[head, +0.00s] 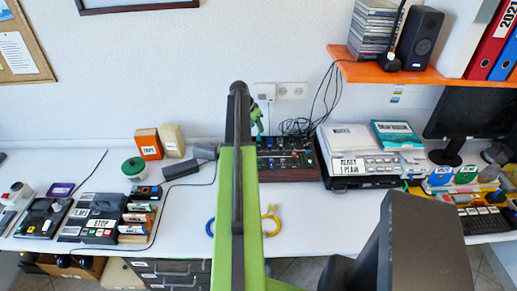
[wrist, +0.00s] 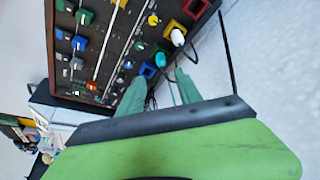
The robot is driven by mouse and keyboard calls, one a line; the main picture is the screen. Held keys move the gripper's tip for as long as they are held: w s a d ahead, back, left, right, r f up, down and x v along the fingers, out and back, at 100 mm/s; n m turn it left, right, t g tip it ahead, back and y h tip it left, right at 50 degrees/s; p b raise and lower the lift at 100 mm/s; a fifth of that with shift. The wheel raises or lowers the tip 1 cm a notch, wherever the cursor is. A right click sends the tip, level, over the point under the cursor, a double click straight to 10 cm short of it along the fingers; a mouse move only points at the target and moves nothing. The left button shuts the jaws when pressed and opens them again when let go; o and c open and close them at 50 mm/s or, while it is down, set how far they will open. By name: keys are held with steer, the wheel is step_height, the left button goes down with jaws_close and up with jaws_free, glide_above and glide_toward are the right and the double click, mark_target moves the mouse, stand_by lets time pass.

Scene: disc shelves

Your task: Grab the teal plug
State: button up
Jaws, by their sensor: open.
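The wood-sided panel unit (head: 287,174) stands at the back of the desk in the head view; the plug is too small to make out there. My gripper (wrist: 161,77) is open and empty, its two green fingers pointing at the panel. The teal plug shows just beyond the gap between the fingertips, seemingly untouched. In the head view my gripper (head: 257,120) is partly hidden behind my arm, close to the unit's left end.
A white plug (wrist: 177,37) in a yellow socket and a red socket (wrist: 195,8) sit close by. Several coloured knobs and sliders cover the panel. Thin dark cables (head: 297,126) hang behind the unit. A grey device (head: 362,160) stands right of it. The white wall is close behind.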

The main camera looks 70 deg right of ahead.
mark_target(259, 135)
steer(key=b+x, duration=0.1)
steer(key=x, duration=0.1)
steer(key=b+x, duration=0.4)
steer(key=shift+w+a+f, duration=0.15)
steer(key=shift+w+f, duration=0.1)
steer(key=shift+f, duration=0.05)
steer(key=shift+r, duration=0.2)
jaws_close()
